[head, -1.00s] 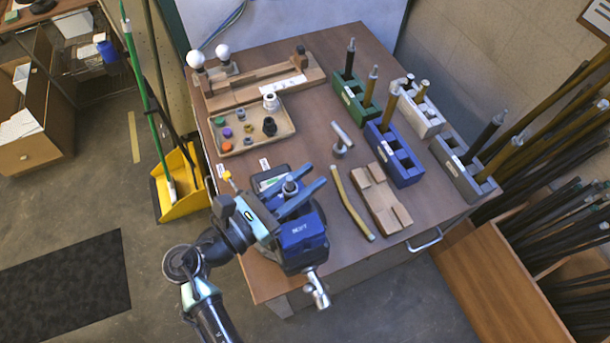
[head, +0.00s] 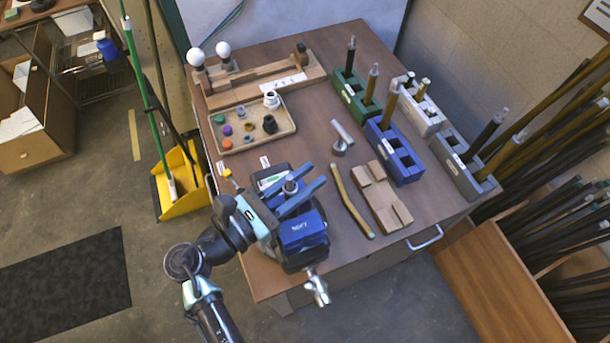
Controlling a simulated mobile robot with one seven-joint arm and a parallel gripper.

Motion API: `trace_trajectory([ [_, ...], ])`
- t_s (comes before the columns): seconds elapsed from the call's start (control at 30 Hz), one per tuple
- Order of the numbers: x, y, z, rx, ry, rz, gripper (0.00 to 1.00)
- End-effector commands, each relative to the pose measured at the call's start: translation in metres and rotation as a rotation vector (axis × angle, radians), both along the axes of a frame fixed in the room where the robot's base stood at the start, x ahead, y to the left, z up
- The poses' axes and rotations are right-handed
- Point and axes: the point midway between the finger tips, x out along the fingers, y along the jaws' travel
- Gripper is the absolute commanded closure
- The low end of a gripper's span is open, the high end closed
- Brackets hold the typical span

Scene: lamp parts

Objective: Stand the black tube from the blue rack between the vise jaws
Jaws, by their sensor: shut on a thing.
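The vise (head: 303,234), a dark blue block with a pale label, stands at the table's near edge with its metal handle toward me. My gripper (head: 298,189) is over the vise, its blue fingers shut around an upright tube (head: 290,186). Only the tube's grey top end shows. I take it for the black tube, but its body is hidden, and I cannot tell whether its foot touches anything between the jaws. The blue rack (head: 407,166) stands right of centre. A brown tube (head: 392,104) stands in it and other slots look empty.
A green rack (head: 350,97), a white rack (head: 426,118) and a grey rack (head: 461,176) hold other tubes. A tan tray (head: 283,109) of small parts lies behind the vise.

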Motion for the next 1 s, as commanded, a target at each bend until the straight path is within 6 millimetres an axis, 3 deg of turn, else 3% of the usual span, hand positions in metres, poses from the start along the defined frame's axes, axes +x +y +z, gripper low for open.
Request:
trace_trajectory([
  [0.4, 0.0002, 0.0, -0.006, 0.0, -0.001, 0.0, 1.0],
  [0.43, 0.0003, 0.0001, -0.0057, 0.0, -0.001, 0.0, 0.67],
  [0.6, 0.0002, 0.0, -0.0056, 0.0, -0.001, 0.0, 0.37],
  [1.0, 0.0, 0.0, -0.0063, 0.0, 0.0, 0.0, 0.36],
])
